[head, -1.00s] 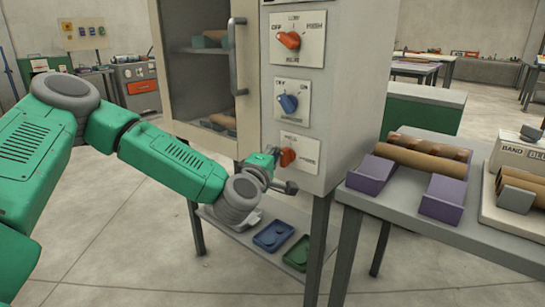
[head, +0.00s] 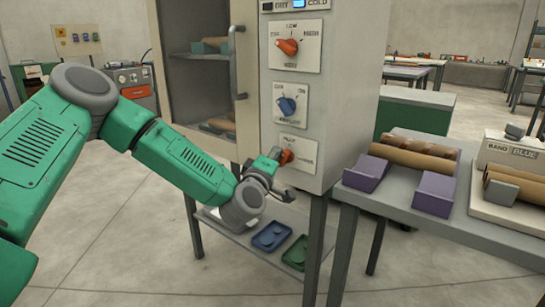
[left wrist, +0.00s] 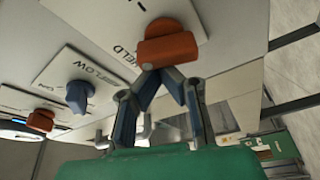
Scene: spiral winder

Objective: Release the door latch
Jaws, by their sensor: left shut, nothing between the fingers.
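The door latch knob (head: 287,157) is orange and sits on the lowest white label plate of the cabinet's side panel. It also shows large in the left wrist view (left wrist: 167,47), beside the word "HELD". My left gripper (head: 274,158) is at this knob, partly hidden behind its own wrist in the head view. In the left wrist view its fingertips (left wrist: 164,71) are together just at the knob's lower edge, with nothing between them. I cannot tell whether they touch it. The cabinet door (head: 243,75) has a dark window and a grey vertical handle, and looks closed. My right gripper is not in view.
Above the latch are a blue airflow knob (head: 287,105) and an upper orange knob (head: 288,47). A lower shelf holds a blue tray (head: 271,236) and a green tray (head: 295,253). A grey table (head: 400,210) with purple blocks (head: 435,193) stands close on the right.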

